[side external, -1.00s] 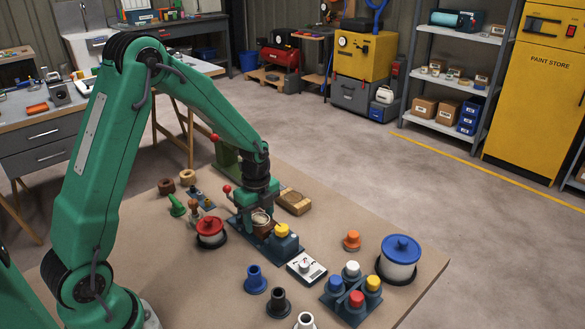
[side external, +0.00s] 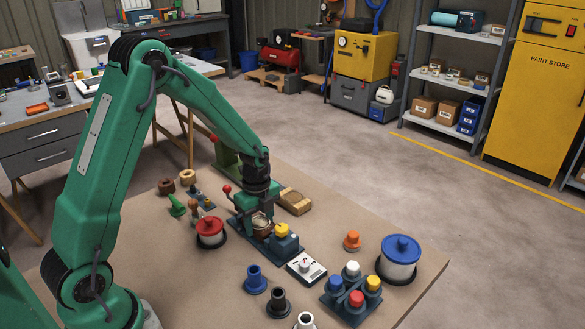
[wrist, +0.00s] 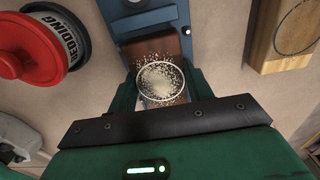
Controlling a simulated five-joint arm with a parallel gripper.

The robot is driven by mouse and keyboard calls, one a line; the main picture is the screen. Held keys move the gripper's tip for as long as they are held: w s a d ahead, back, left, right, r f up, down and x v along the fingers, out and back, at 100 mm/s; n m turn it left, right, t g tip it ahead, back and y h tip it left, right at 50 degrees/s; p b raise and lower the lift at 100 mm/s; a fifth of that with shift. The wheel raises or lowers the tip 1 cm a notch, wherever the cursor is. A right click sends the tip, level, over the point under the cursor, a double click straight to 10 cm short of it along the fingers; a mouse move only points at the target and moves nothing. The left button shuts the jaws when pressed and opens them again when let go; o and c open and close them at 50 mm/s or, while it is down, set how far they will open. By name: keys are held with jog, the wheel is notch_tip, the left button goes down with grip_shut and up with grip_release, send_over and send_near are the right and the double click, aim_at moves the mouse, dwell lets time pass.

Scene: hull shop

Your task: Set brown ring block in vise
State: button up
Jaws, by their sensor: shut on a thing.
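The brown ring block (wrist: 173,45) has a pale speckled top inside a light ring. In the wrist view it lies between the fingers of my gripper (wrist: 163,92), which is shut on it. The blue vise (wrist: 150,22) is just beyond it. In the side view my gripper (side external: 257,205) points down at the vise (side external: 285,242), which carries a yellow knob. The block (side external: 261,221) shows just below the gripper, at the near end of the yellow-knobbed body. The fingers hide the block's underside, so I cannot tell whether it rests on the vise bed.
A red-lidded tin (side external: 210,232) stands close left of the vise, and a light wooden block (side external: 295,201) lies close right. A white switch box (side external: 306,267), a rack of coloured knobs (side external: 352,291) and a blue-lidded tin (side external: 399,259) are nearer right. Bare bench lies behind the orange knob (side external: 352,240).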

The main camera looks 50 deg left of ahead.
aim_at(259, 223)
jog(key=o, duration=0.7)
jog(key=shift+o, duration=0.2)
notch_tip(259, 223, up, 11)
dwell(1.3)
dwell(0.4)
jog(key=s+d+r+n+t, duration=0.2)
jog(key=s+r+n, duration=0.4)
jog(key=s+n, duration=0.3)
jog(key=s+d+r+n+t, duration=0.3)
jog(key=s+d+r+n, duration=0.2)
jog(key=s+n, duration=0.4)
jog(key=shift+s+d+r+t, duration=0.25)
jog(key=shift+s+r+t, duration=0.05)
jog(key=shift+r, duration=0.55)
